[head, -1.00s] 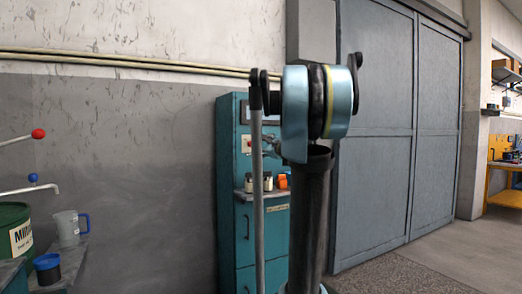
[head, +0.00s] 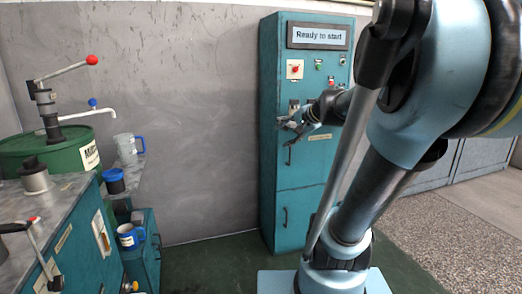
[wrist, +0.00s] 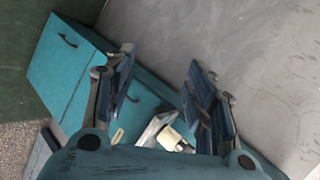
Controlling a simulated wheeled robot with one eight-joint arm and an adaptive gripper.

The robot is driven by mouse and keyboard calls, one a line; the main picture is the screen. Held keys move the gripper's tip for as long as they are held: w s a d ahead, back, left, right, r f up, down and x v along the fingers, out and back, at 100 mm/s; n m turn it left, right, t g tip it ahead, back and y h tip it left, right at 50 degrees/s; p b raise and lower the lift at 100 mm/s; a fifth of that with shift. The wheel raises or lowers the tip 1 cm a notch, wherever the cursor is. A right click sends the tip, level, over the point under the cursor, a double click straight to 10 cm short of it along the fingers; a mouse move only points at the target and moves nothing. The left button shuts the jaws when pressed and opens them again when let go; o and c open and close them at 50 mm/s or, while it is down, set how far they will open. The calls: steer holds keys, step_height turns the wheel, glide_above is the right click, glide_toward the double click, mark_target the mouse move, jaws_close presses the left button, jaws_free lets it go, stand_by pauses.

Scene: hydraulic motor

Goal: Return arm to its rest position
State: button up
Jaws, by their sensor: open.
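My gripper (head: 294,128) is open and empty in front of the teal control cabinet (head: 287,182). My arm is stretched out from the right side of the head view, with its large blue joint close to the camera. In the wrist view the two fingers of my gripper (wrist: 163,82) stand wide apart with nothing between them. Beyond them are the teal cabinet (wrist: 70,62) and a small pale object (wrist: 170,137) low in the picture, partly hidden by the gripper body.
On the left stand a workbench (head: 75,185), a green drum (head: 50,150) with a red-knobbed pump lever (head: 92,60), a clear jug (head: 126,148) and a blue-and-white mug (head: 130,236). A grey wall (head: 190,130) stands behind. Green floor (head: 215,262) between bench and cabinet is clear.

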steer(key=s+d+f+n+g+h, duration=0.3)
steer(key=s+d+f+n, duration=0.1)
steer(key=s+f, duration=0.6)
steer(key=s+d+f+n+g+h, duration=0.3)
steer(key=s+d+f+n, duration=0.1)
steer(key=s+f, duration=0.6)
steer(key=s+d, duration=0.1)
steer(key=s, duration=0.2)
steer(key=shift+f+n+h, duration=0.3)
steer(key=shift+n, duration=0.1)
steer(key=shift+w, duration=0.1)
steer(key=shift+w+f, duration=0.2)
steer(key=shift+w, duration=0.25)
steer(key=shift+d, duration=0.1)
